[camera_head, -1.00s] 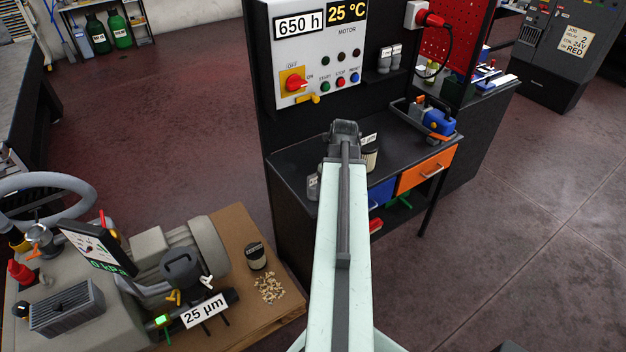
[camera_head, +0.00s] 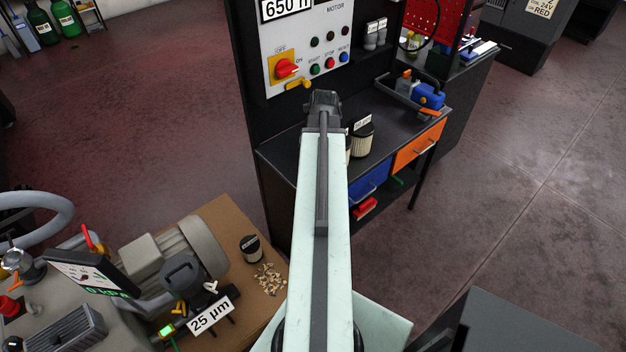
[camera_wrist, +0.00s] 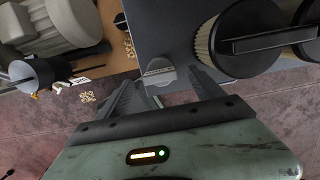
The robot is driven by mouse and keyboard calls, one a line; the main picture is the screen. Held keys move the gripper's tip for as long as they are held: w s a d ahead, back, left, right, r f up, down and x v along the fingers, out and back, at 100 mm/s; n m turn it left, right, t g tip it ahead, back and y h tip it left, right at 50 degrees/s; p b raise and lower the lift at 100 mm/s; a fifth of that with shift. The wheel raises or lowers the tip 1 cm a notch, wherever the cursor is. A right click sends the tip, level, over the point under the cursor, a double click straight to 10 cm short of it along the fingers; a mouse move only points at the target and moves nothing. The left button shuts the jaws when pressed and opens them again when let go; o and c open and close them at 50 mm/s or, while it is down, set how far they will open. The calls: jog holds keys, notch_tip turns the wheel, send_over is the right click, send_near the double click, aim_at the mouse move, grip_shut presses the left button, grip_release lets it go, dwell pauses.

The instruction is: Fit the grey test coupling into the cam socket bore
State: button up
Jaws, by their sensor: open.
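A small grey labelled piece (camera_wrist: 160,74), which looks like the test coupling, lies at the bench edge in the wrist view. My gripper (camera_wrist: 162,82) is open, with one finger on each side of the piece; contact cannot be told. In the head view my gripper end (camera_head: 323,104) is over the bench and my arm hides the piece. The pump unit at lower left has a dark fitting (camera_head: 181,271) with yellow levers, possibly the cam socket; its bore cannot be made out. It also shows small in the wrist view (camera_wrist: 30,74).
Cream filter cartridges with dark caps (camera_head: 361,141) stand on the black bench (camera_head: 290,152), close to my right finger in the wrist view (camera_wrist: 238,45). A blue tool (camera_head: 427,96) lies further back.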

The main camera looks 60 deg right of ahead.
jog(key=f+b, duration=0.3)
jog(key=f, duration=0.1)
jog(key=f+b, duration=0.2)
jog(key=shift+w+d+f+b, duration=0.1)
jog(key=shift+w+f+b, duration=0.2)
jog(key=shift+w+f, duration=0.1)
jog(key=shift+r, duration=0.25)
jog(key=shift+c, duration=0.6)
grip_shut()
